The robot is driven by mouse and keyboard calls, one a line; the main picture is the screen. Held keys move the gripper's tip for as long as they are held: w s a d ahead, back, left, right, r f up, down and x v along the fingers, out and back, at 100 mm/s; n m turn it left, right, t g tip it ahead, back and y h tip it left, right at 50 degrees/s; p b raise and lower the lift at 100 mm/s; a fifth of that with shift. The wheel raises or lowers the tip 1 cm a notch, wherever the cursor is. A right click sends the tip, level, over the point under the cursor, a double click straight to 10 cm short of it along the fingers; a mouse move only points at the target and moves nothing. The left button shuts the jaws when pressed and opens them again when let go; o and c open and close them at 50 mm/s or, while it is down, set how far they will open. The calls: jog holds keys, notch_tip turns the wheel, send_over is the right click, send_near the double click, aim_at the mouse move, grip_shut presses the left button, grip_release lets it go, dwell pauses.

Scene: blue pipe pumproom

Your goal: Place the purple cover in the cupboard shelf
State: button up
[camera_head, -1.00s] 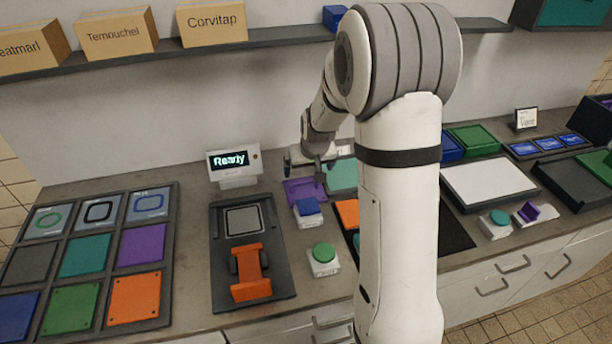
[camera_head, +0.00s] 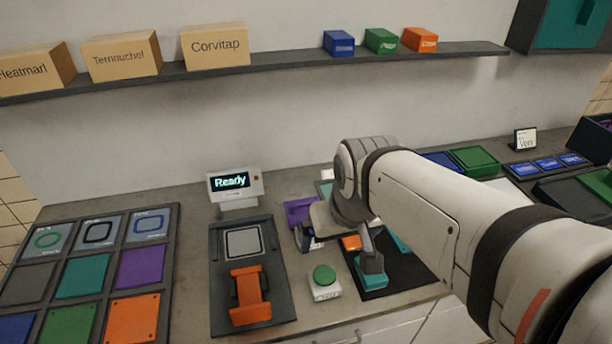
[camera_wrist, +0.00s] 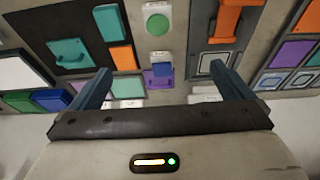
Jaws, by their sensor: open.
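A flat purple piece (camera_head: 298,210), which looks like the purple cover, lies on the counter behind a small block with a blue top. My arm partly hides it in the head view. In the wrist view the purple piece (camera_wrist: 152,80) shows between my fingers, partly behind the blue-topped block (camera_wrist: 163,70). My gripper (camera_wrist: 163,80) is open and empty, pointing down above the counter. In the head view my gripper (camera_head: 336,248) is over the area of the blue-topped block. A cupboard with a teal front (camera_head: 568,28) hangs at the upper right; its inside is not seen.
A black mat (camera_wrist: 88,32) with teal and orange pieces lies beside the purple piece. A green-button block (camera_head: 324,282) and a dark fixture with an orange handle (camera_head: 249,295) stand nearby. A tile panel (camera_head: 98,280) lies left. A wall shelf (camera_head: 290,62) holds boxes.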

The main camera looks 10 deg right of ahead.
jog(key=shift+s+a, duration=0.3)
jog(key=shift+s, duration=0.25)
jog(key=shift+c, duration=0.6)
jog(key=shift+f+b, duration=0.3)
jog(key=shift+b, duration=0.15)
jog(key=shift+c, duration=0.5)
jog(key=t+b, duration=0.5)
jog(key=b, duration=3)
send_near(304, 208)
jog(key=shift+d+r, duration=0.1)
jog(key=shift+r, duration=0.9)
jog(key=shift+b+x, duration=0.45)
jog(key=shift+x, duration=0.75)
jog(key=f, duration=0.1)
jog(key=w+f+b, duration=0.2)
jog(key=f, duration=0.1)
jog(key=shift+w+f, duration=0.25)
jog(key=shift+w, duration=0.05)
jog(key=shift+c, duration=0.3)
